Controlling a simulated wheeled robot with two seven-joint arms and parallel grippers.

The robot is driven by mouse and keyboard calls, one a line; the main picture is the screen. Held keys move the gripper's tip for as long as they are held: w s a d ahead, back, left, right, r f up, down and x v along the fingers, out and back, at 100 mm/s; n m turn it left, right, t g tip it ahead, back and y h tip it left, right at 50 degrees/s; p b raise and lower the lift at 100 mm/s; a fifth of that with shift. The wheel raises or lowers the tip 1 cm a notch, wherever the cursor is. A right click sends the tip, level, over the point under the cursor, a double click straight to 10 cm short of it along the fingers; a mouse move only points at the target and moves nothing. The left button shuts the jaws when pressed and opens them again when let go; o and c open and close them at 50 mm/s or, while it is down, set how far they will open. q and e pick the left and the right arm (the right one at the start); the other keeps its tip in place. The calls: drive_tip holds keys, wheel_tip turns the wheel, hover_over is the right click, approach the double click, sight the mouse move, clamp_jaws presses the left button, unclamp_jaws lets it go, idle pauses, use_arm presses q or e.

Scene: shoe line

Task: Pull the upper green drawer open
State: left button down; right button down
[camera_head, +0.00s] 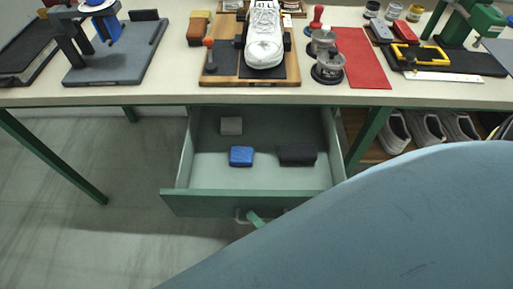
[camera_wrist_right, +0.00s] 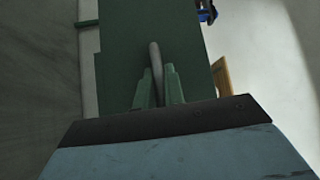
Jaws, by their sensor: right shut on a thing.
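The upper green drawer (camera_head: 200,204) is pulled well out from under the workbench in the head view, its inside visible. Its curved metal handle (camera_head: 239,215) is on the front face, partly hidden by my arm. My right gripper (camera_head: 256,219) is at this handle. In the right wrist view the green fingers (camera_wrist_right: 158,88) are on both sides of the grey handle (camera_wrist_right: 155,60), shut on it, against the green drawer front (camera_wrist_right: 115,70). My left gripper is not in view.
The workbench (camera_head: 190,95) above carries a white shoe (camera_head: 264,45) and tools. Shoes (camera_head: 425,128) sit on a shelf at right. The floor at left is clear.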

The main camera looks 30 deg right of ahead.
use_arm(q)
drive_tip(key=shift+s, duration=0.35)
use_arm(e)
drive_tip(key=shift+s+a, duration=0.35)
drive_tip(key=shift+s, duration=0.25)
drive_tip(key=shift+s+a, duration=0.35)
drive_tip(key=shift+s, duration=0.25)
drive_tip(key=c, duration=1.8)
unclamp_jaws()
